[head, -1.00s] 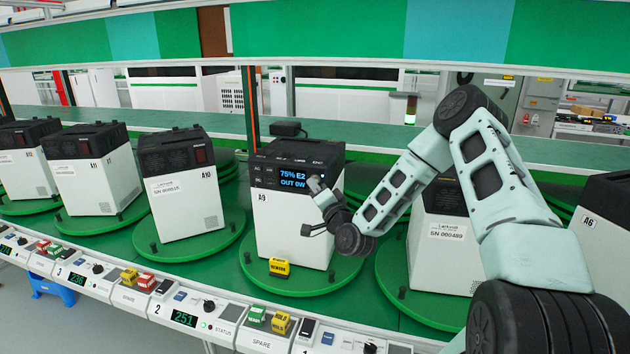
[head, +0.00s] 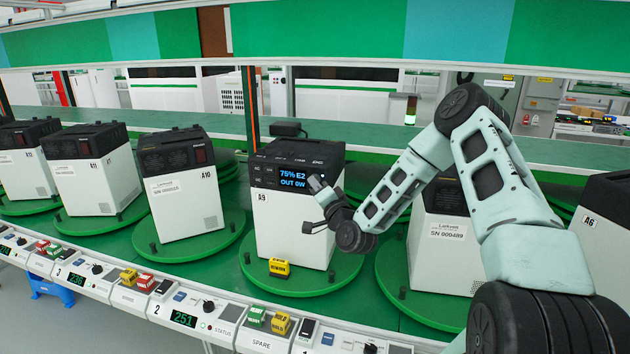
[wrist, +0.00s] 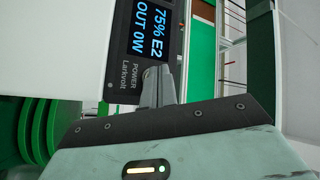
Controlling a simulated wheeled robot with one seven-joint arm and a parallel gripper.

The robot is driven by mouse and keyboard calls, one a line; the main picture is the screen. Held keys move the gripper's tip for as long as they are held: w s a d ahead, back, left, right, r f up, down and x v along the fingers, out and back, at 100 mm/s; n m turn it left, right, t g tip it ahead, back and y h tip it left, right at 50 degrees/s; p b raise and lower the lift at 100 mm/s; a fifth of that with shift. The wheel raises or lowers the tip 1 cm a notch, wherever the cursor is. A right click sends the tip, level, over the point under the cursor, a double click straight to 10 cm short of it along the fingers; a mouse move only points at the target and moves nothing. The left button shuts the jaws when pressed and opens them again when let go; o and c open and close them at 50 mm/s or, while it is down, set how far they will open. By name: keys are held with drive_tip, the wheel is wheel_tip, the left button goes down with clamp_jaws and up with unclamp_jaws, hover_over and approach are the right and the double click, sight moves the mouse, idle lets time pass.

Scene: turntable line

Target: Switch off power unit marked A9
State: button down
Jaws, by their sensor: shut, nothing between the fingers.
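The power unit marked A9 (head: 290,230) is a white box with a black top on a green turntable, facing me. Its lit display (head: 292,178) reads "75% E2" and "OUT 0W"; it also shows in the wrist view (wrist: 150,30). My gripper (head: 315,182) is shut and empty at the right part of the black front panel, beside the display. In the wrist view my closed fingers (wrist: 160,86) end close to the panel, by the word POWER. They hide what lies behind them, so I see no power switch and cannot tell whether they touch the panel.
A yellow block (head: 279,268) stands on A9's turntable (head: 322,284), at the front. Unit A10 (head: 182,200) stands to the left, and another unit (head: 440,245) to the right is partly behind my arm. A control rail (head: 225,327) with switches runs along the front.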

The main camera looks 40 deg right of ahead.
drive_tip(key=shift+w+d, duration=0.15)
drive_tip(key=shift+d, duration=0.05)
idle(0.5)
drive_tip(key=shift+a, duration=0.1)
drive_tip(key=shift+s+a, duration=0.45)
drive_tip(key=shift+a, duration=0.05)
drive_tip(key=shift+s+a+b, duration=0.3)
drive_tip(key=shift+s+a, duration=0.5)
drive_tip(key=shift+a, duration=0.2)
drive_tip(key=shift+s+a+b, duration=0.3)
drive_tip(key=shift+s+a, duration=0.45)
drive_tip(key=shift+a, duration=0.2)
